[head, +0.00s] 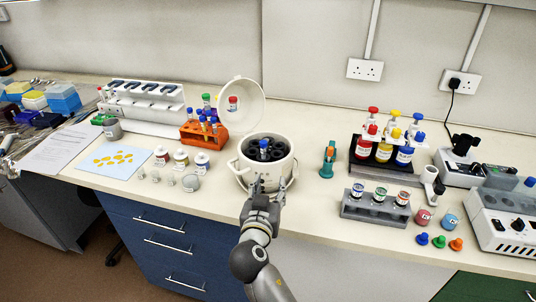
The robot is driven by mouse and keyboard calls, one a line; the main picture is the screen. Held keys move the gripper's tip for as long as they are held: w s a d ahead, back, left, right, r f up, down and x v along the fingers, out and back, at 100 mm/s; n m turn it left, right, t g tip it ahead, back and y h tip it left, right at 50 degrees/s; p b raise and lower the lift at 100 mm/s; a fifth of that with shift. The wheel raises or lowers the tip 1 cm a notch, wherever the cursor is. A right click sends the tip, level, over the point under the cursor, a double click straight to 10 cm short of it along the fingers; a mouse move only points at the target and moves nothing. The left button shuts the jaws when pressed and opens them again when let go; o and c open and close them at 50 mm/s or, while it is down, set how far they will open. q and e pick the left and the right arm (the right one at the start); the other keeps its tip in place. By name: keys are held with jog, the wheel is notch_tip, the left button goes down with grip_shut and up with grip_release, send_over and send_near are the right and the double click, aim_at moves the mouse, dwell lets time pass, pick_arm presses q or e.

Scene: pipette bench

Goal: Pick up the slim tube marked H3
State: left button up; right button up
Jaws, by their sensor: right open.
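Several slim tubes with coloured caps stand in an orange rack (207,136) left of centre. One blue-capped tube (264,148) stands upright in the dark rotor of an open white round centrifuge (268,181). No marking is legible at this size, so I cannot tell which tube is H3. My right gripper (270,185) is open and empty, at the near side of the centrifuge, below the blue-capped tube in the picture. It hides part of the centrifuge's front. My left gripper is not in view.
The centrifuge lid (241,103) stands raised behind its bowl. A teal item (327,160) is to the right, then a grey rack (375,209) of vials and a dark stand of coloured bottles (383,152). Small jars (181,159) stand left. Bench between centrifuge and grey rack is mostly clear.

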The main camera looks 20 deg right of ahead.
jog(key=t, duration=0.2)
send_near(263, 146)
jog(key=d, duration=0.1)
jog(key=x, duration=0.1)
jog(key=p+x, duration=0.1)
jog(key=x, duration=0.3)
jog(key=shift+w+a+f, duration=0.15)
jog(key=shift+w+a, duration=0.05)
jog(key=shift+a, duration=0.05)
jog(key=shift+w+d, duration=0.15)
jog(key=shift+w, duration=0.05)
jog(key=shift+w+d+p, duration=0.1)
jog(key=shift+w+p, duration=0.2)
jog(key=shift+p, duration=0.15)
jog(key=x, duration=0.2)
jog(key=p+x, duration=0.1)
jog(key=shift+w+r, duration=0.2)
jog(key=shift+w, duration=0.25)
jog(key=shift+w+d+f, duration=0.1)
jog(key=shift+w+d, duration=0.1)
jog(key=shift+w, duration=0.1)
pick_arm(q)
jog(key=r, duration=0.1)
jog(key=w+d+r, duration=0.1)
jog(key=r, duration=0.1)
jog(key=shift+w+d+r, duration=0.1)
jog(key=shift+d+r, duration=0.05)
pick_arm(e)
jog(key=shift+s, duration=0.1)
jog(key=c, duration=0.8)
